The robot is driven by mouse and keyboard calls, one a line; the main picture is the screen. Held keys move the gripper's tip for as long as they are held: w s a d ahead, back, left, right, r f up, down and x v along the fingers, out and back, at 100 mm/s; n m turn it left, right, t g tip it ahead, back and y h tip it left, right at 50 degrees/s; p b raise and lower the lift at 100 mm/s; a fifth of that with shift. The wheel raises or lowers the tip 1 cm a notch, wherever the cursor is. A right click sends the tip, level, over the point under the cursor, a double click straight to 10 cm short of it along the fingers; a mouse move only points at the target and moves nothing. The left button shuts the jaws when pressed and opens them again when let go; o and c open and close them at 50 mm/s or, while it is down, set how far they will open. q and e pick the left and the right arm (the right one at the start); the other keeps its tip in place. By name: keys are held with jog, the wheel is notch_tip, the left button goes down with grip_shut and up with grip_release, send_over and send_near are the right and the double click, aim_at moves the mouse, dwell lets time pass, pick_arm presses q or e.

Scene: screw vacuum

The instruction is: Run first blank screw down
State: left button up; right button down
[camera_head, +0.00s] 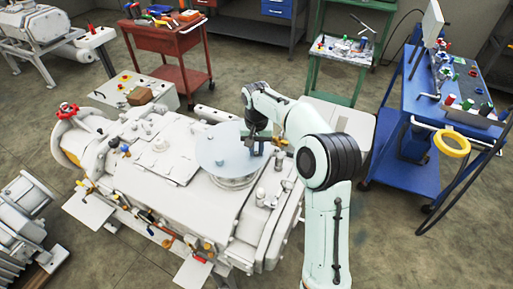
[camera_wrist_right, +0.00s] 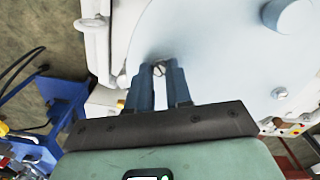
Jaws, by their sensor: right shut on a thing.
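A round pale blue-grey blank plate (camera_head: 215,145) lies on top of the large white vacuum machine (camera_head: 150,185). It fills much of the right wrist view (camera_wrist_right: 225,65). My right gripper (camera_head: 257,149) reaches down over the plate's right edge. In the wrist view its two blue-grey fingers (camera_wrist_right: 159,72) are closed around a small slotted screw (camera_wrist_right: 159,67) near the plate's rim. How deep the screw sits is hidden. Another screw head (camera_wrist_right: 279,93) shows farther along the rim, and a round knob (camera_wrist_right: 289,14) stands on the plate. My left gripper is not in view.
Several valves and fittings stand on the machine, including a red handwheel (camera_head: 67,110). A blue cart (camera_head: 440,105) with a yellow ring (camera_head: 452,143) stands at right. A red cart (camera_head: 165,40) and a green cart (camera_head: 340,50) stand behind. Open floor lies at lower right.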

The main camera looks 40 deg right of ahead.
aim_at(256, 153)
jog(key=m, duration=0.3)
jog(key=shift+r+m, duration=0.15)
jog(key=shift+m, duration=0.25)
jog(key=shift+w+m, duration=0.1)
jog(key=shift+m, duration=1.7)
jog(key=c, duration=1)
grip_release()
jog(key=shift+r, duration=6.65)
